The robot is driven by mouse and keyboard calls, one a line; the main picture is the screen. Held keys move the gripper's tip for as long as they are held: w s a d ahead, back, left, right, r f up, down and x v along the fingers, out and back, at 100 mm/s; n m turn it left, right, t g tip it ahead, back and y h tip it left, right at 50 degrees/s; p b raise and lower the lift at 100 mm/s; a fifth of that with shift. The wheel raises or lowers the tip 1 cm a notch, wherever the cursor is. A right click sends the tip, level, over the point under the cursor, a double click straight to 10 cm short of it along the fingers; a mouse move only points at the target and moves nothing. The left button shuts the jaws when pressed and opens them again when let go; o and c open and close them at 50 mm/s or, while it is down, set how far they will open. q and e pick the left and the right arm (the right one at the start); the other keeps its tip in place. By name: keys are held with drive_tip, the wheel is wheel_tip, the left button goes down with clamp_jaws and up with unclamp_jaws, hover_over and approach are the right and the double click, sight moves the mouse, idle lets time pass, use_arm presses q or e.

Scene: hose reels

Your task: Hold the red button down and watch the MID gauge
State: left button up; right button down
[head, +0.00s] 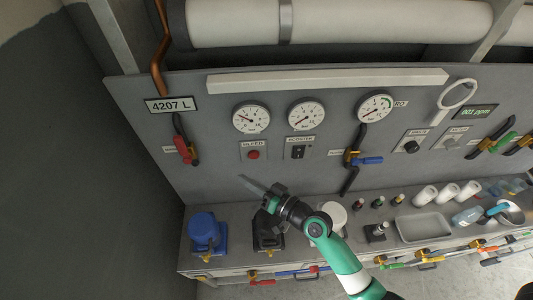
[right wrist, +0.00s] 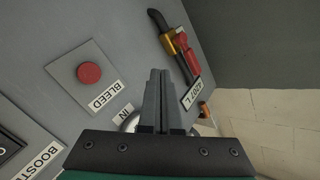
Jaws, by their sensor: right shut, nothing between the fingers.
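In the right wrist view the red button (right wrist: 89,72) is left of my fingers, uncovered. My right gripper (head: 243,179) is shut and empty, its tips below and slightly left of the button in the head view, apart from it. In the right wrist view my shut fingers (right wrist: 160,75) partly hide a gauge labelled IN. The middle gauge (head: 306,114) and right gauge (head: 376,108) are unobstructed; I cannot read a MID label. My left gripper is not in view.
A black booster switch (head: 298,152) is right of the button. A red-handled valve (head: 183,147) is to the left, below the 4207 L plate (head: 171,104). A blue-handled valve (head: 364,160) is further right.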

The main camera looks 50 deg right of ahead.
sight(254, 156)
drive_tip(key=shift+m+g+h, duration=0.4)
drive_tip(key=shift+m+h, duration=0.1)
drive_tip(key=shift+h, duration=0.1)
drive_tip(key=s+f, duration=0.1)
drive_tip(key=s+d+f, duration=0.1)
drive_tip(key=f, duration=0.1)
drive_tip(key=s+d+f, duration=0.1)
drive_tip(key=shift+f, duration=0.2)
drive_tip(key=shift+w+d, duration=0.1)
drive_tip(key=shift+w, duration=0.05)
drive_tip(key=w+d+b, duration=0.4)
drive_tip(key=w+d, duration=0.2)
drive_tip(key=shift+w+d, duration=0.1)
idle(1.5)
drive_tip(key=shift+w+d+b, duration=0.25)
drive_tip(key=shift+b, duration=0.1)
